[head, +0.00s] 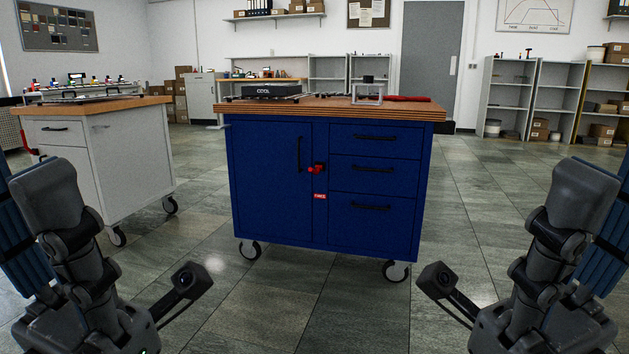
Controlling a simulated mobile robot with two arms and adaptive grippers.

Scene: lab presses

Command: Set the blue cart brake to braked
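The blue cart (270,215) stands a short way ahead, in the middle of the head view. It has a wooden top, a door on the left and several drawers on the right. A small red lever (316,169) on a dark mount sits on its front between the door and the drawers. A red label (320,196) is below it, its text too small to read. My two arms come in at the lower left and lower right, well apart from the cart. Their gripper fingers are below the picture, so their state is hidden.
A light grey cart (100,165) with a wooden top stands to the left, with a narrow floor gap beside the blue cart. Both carts have casters. The tiled floor (310,300) in front is clear. Grey shelves (507,98) stand along the back right.

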